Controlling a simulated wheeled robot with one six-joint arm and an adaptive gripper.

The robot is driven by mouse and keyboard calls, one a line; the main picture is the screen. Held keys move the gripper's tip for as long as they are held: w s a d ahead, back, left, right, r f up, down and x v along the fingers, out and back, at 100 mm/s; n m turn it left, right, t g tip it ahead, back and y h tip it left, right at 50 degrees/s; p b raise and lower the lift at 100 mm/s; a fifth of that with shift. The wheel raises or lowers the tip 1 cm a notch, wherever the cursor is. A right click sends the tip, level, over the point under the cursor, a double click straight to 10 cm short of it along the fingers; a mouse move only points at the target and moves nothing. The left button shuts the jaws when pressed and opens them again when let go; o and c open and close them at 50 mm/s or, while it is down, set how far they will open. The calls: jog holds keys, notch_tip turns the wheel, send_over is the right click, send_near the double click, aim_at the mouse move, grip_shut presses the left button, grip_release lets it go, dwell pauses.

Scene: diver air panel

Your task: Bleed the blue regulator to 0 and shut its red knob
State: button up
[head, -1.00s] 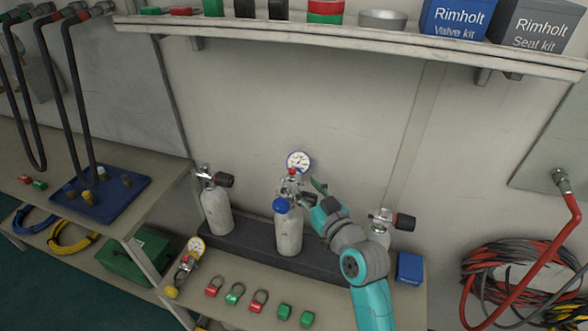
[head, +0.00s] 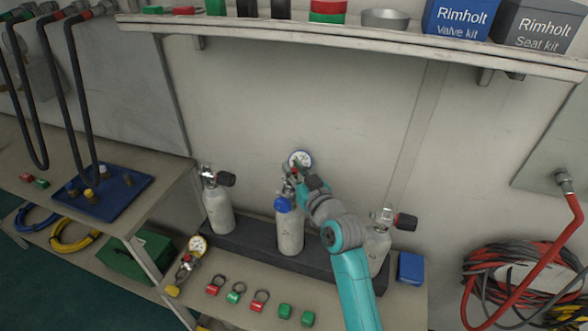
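The blue regulator sits on top of the middle white cylinder (head: 290,232); its blue knob (head: 282,204) faces forward. Its round white gauge (head: 300,160) stands above it against the wall; the needle is too small to read. My gripper (head: 299,178) is at the regulator's top, just below the gauge, coming in from the right. It covers most of the valve body, and the red knob is mostly hidden behind it. I cannot tell whether the fingers are closed on anything.
White cylinders with black knobs stand left (head: 219,208) and right (head: 377,248) in the dark rack (head: 250,240). Another regulator with a gauge (head: 197,245) lies on the bench at left. A shelf (head: 350,37) runs overhead.

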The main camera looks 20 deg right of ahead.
grip_shut()
jog(key=shift+d+f+y, duration=0.1)
jog(key=shift+y, duration=0.4)
jog(key=shift+n+g+y, duration=0.7)
jog(key=shift+n+y, duration=0.45)
jog(key=shift+y, duration=0.35)
jog(key=shift+n+g+y, duration=0.7)
jog(key=shift+n+y, duration=0.45)
jog(key=shift+y, duration=0.35)
jog(key=o, duration=0.7)
grip_release()
jog(key=shift+c, duration=0.2)
